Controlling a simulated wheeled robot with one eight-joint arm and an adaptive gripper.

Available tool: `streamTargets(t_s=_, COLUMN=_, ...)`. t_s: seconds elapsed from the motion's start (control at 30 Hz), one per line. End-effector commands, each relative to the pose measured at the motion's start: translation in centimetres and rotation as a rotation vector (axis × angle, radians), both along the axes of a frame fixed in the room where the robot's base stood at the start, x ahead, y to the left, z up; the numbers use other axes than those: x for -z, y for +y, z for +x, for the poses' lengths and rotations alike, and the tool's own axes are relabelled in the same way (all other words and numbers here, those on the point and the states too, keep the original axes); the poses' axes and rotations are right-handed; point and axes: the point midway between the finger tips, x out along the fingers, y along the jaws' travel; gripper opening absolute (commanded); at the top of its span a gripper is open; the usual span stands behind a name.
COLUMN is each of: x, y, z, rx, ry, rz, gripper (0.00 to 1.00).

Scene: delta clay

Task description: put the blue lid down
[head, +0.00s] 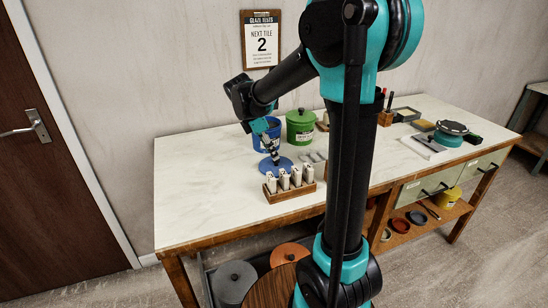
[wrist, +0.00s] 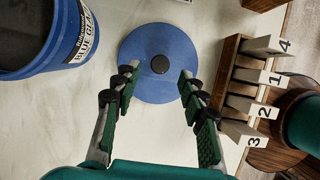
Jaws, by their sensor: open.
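The blue lid (head: 275,165) is a round disc with a dark knob, lying flat on the pale worktop in front of the blue bucket. In the wrist view the lid (wrist: 150,85) lies with its knob facing up between and just beyond the fingertips. My gripper (wrist: 158,82) is open, its fingers spread to either side of the lid's near part, with nothing between the pads. In the head view my gripper (head: 272,154) points down just above the lid. Whether a fingertip touches the lid is hard to tell.
The blue bucket (wrist: 58,52), labelled blue glaze, stands uncovered left of the lid. A wooden rack (head: 290,193) of numbered white tiles sits close on the lid's right. A green lidded bucket (head: 300,126) stands behind. The worktop's left part (head: 200,190) is clear.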

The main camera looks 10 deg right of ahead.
Motion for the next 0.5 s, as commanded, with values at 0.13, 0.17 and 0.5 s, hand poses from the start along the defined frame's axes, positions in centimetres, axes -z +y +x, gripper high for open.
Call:
streamTargets(t_s=0.13, x=-3.0, y=1.3, z=-0.2, rx=-0.001, ry=-0.001, rz=0.000, gripper=0.42)
streamTargets(t_s=0.17, x=-3.5, y=1.5, z=-0.3, rx=-0.002, ry=0.000, rz=0.000, gripper=0.42)
streamTargets(t_s=0.5, x=-7.1, y=2.9, z=-0.6, rx=0.000, ry=-0.001, rz=0.000, gripper=0.42)
